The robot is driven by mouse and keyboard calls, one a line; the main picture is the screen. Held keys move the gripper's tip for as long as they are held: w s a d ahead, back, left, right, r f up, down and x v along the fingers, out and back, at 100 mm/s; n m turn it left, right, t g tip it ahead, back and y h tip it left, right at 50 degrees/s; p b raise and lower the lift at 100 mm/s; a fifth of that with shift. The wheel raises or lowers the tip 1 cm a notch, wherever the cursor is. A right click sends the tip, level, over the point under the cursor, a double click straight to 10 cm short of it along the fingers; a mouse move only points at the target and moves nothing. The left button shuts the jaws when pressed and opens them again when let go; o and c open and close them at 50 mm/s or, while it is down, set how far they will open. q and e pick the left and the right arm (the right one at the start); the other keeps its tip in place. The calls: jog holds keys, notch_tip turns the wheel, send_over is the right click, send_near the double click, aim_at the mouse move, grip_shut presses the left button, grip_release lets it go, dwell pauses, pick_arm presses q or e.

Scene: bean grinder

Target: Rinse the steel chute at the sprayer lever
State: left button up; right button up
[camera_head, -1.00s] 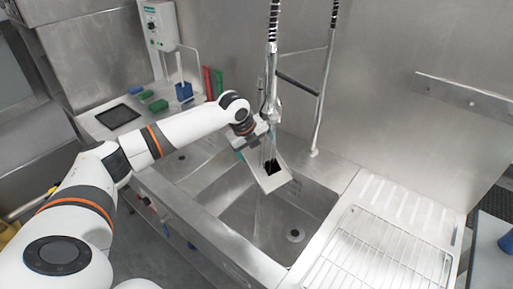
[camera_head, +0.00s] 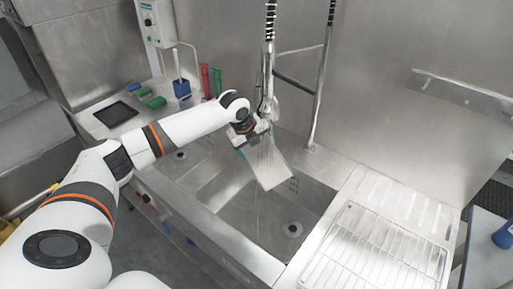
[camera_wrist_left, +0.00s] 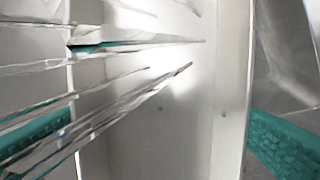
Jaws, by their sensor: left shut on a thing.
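The steel chute (camera_head: 267,168) is a pale metal trough held tilted above the sink basin. My left gripper (camera_head: 247,140) is shut on its upper end. In the left wrist view the inside of the chute (camera_wrist_left: 180,120) fills the middle, with a teal finger pad at either side. Streaks of water cross that view and run over the chute. The sprayer (camera_head: 268,103) hangs from a coiled hose just above the chute, and thin water falls from it. The sprayer's lever is too small to make out. My right gripper is not in view.
The sink basin (camera_head: 235,212) lies below the chute, with a round drain (camera_head: 292,229). A wire rack (camera_head: 375,250) lies on the drainboard at right. A black tray (camera_head: 117,114), green brushes and a blue holder (camera_head: 182,89) stand on the back-left counter.

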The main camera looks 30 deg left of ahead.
aim_at(254, 159)
pick_arm(q)
jog(key=shift+s+a+r, duration=0.1)
jog(key=shift+s+a, duration=0.1)
jog(key=shift+a, duration=0.1)
jog(key=shift+s+d+p, duration=0.35)
jog(key=shift+s+p, duration=0.1)
jog(key=shift+p, duration=0.3)
jog(key=shift+s+d+r+p, duration=0.1)
jog(key=shift+s+d+p, duration=0.45)
jog(key=shift+s, duration=0.2)
jog(key=shift+s+d+f+p, duration=0.1)
jog(key=shift+s+d+p, duration=0.35)
jog(key=shift+s+p, duration=0.25)
jog(key=shift+s+d+r+p, duration=0.1)
jog(key=shift+s+d+p, duration=0.45)
jog(key=shift+s, duration=0.25)
jog(key=shift+s+d+p, duration=0.3)
jog(key=shift+s+d, duration=0.05)
jog(key=shift+s, duration=0.25)
